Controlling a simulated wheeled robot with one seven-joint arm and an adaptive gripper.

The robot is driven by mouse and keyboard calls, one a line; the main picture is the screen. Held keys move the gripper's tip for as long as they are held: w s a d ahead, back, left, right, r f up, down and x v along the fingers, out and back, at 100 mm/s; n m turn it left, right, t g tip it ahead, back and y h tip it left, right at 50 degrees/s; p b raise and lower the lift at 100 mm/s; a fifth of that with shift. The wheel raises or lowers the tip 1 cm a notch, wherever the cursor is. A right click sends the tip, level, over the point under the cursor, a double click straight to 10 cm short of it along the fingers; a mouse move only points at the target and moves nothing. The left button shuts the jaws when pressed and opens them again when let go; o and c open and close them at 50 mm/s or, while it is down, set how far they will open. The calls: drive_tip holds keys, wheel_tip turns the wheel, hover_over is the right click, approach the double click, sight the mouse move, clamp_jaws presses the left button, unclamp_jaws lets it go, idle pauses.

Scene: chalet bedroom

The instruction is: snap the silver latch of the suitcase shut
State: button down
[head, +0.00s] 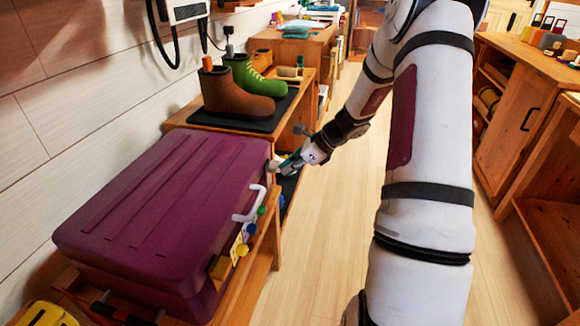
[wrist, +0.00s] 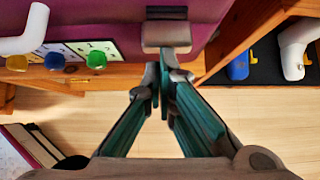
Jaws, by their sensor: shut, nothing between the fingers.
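The closed-looking purple suitcase (head: 170,190) lies on a wooden stand in the head view. Its front face (wrist: 120,12) fills the top of the wrist view. The silver latch (wrist: 166,35) is on that face, top centre in the wrist view, with its grey plate above my fingertips. I cannot tell whether the latch is fastened. My gripper (wrist: 164,82) is shut and empty, its teal fingers together just below the latch; contact is unclear. In the head view my gripper (head: 284,165) is at the suitcase's far front corner and mostly hides the latch.
A white handle (head: 250,204) and a card with yellow, blue and green knobs (wrist: 96,60) are left of the latch in the wrist view. A brass-coloured block (head: 220,270) is on the suitcase's near front. Boots (head: 235,93) stand on a table behind.

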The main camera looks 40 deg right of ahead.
drive_tip(key=shift+w+a+r, duration=0.15)
drive_tip(key=shift+a, duration=0.2)
